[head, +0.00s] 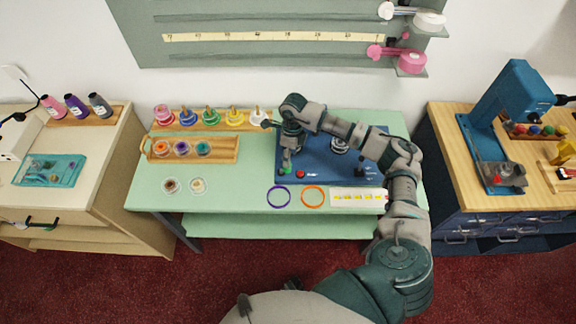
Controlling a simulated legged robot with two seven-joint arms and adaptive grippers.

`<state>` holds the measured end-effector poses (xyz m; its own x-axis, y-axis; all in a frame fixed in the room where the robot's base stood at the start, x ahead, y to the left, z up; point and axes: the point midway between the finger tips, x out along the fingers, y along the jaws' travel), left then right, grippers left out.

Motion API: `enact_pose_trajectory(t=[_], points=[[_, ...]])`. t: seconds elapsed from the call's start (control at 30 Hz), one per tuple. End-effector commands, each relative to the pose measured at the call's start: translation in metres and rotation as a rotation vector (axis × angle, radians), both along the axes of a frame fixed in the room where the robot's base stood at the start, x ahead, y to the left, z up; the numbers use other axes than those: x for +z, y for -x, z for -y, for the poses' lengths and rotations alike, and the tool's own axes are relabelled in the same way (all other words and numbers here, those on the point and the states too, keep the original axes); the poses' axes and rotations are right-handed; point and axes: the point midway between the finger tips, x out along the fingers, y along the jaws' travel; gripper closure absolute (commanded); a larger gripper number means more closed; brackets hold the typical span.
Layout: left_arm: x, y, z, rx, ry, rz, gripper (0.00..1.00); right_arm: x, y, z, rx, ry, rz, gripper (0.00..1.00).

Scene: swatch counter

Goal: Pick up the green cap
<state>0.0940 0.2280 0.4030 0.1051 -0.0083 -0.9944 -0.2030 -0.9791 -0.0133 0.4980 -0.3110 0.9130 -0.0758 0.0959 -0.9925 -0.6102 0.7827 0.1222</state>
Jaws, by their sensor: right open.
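A small green round piece (284,170) shows at the front left of a blue board (320,172) on the green table. I cannot tell whether it is a loose cap or a fixed part. A red round piece (300,174) is just right of it. Another green-coloured item (210,117) stands in the wooden rack at the back. My right gripper (287,163) points down over the blue board, right at the small green piece and open. Whether it touches the piece is too small to tell. My left gripper is not in view.
The wooden rack (185,127) holds several coloured items. A wooden tray (160,157) holds three spools. Two small dishes (170,185), a purple ring (278,203), an orange ring (312,204) and a white strip (345,204) lie in front. My right arm covers the board's right side.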

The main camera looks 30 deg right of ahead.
Motion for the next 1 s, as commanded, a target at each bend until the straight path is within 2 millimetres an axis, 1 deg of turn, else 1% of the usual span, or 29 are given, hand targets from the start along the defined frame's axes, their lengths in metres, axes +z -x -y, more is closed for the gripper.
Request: enact_pose_trajectory(t=[0.17, 0.3, 0.43, 0.6, 0.67, 0.7, 0.73, 0.77, 0.87, 0.9, 1.0], points=[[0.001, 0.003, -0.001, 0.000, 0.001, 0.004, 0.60, -0.025, 0.002, -0.004, 0.000, -0.002, -0.004, 0.45], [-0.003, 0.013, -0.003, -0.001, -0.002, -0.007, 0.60, -0.044, 0.003, -0.005, -0.001, -0.002, -0.003, 0.45], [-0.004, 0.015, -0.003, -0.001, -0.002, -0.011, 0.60, -0.050, 0.003, -0.006, 0.000, -0.001, -0.001, 0.45], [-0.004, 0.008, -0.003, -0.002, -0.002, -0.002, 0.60, -0.050, 0.003, -0.006, 0.000, 0.000, 0.000, 0.45], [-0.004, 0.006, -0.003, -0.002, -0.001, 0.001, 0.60, -0.050, 0.003, -0.006, 0.000, -0.001, -0.001, 0.60], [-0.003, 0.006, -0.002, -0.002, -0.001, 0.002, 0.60, -0.050, 0.003, -0.006, 0.000, -0.001, -0.001, 0.70], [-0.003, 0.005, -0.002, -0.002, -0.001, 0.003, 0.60, -0.050, 0.003, -0.006, 0.000, -0.001, -0.001, 0.78], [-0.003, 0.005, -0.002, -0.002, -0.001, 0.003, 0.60, -0.050, 0.003, -0.006, 0.000, -0.001, -0.001, 0.83], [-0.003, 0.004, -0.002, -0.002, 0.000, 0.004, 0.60, -0.050, 0.003, -0.006, 0.000, -0.001, -0.001, 0.83], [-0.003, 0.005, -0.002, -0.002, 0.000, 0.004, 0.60, -0.050, 0.003, -0.006, 0.000, -0.001, -0.001, 0.86], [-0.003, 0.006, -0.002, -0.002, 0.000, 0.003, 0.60, -0.050, 0.003, -0.006, 0.000, -0.001, -0.001, 0.86]])
